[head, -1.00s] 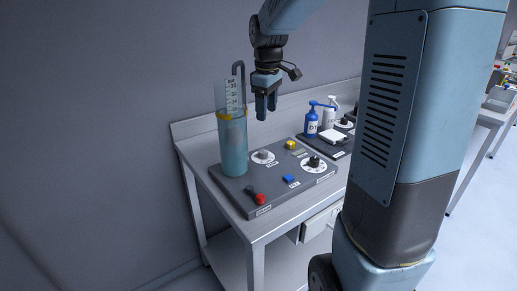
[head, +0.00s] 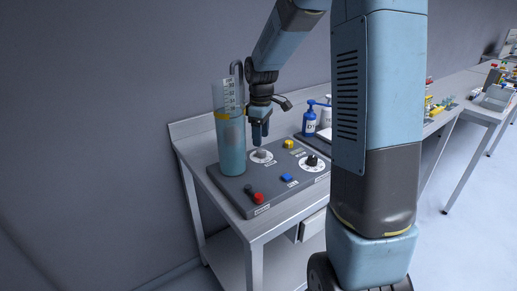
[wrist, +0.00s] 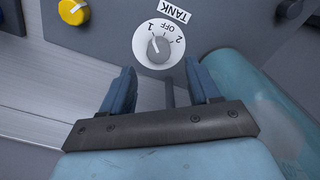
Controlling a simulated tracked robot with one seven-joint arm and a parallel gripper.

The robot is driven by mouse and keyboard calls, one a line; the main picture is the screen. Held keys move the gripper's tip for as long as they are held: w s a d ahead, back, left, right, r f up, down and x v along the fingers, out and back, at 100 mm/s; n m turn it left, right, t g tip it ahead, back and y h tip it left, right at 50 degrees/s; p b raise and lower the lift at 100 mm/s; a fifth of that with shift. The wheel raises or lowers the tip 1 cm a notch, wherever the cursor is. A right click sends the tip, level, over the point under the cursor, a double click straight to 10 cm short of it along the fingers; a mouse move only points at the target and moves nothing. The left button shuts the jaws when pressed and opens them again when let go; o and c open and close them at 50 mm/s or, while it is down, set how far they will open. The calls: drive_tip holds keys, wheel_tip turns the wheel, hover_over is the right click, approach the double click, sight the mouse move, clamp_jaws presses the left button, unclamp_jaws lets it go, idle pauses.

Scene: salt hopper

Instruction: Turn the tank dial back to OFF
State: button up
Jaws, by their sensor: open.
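The tank dial (head: 261,156) is a grey knob on a round white plate on the dark control panel, right of the clear blue tank (head: 231,145). In the wrist view the dial (wrist: 158,48) shows the marks 1, OFF and 2 beside a TANK label. Its pointer seems to lean toward 1. My gripper (head: 260,142) points down just above the dial. In the wrist view my gripper (wrist: 162,75) has its two fingers apart with nothing between them, and the knob shows just beyond the fingertips. I see no contact with the knob.
The tank stands close beside my gripper. A blue bottle (head: 309,122) stands farther right on the bench.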

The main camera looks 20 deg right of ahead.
sight(261, 150)
drive_tip(key=shift+f, duration=2.75)
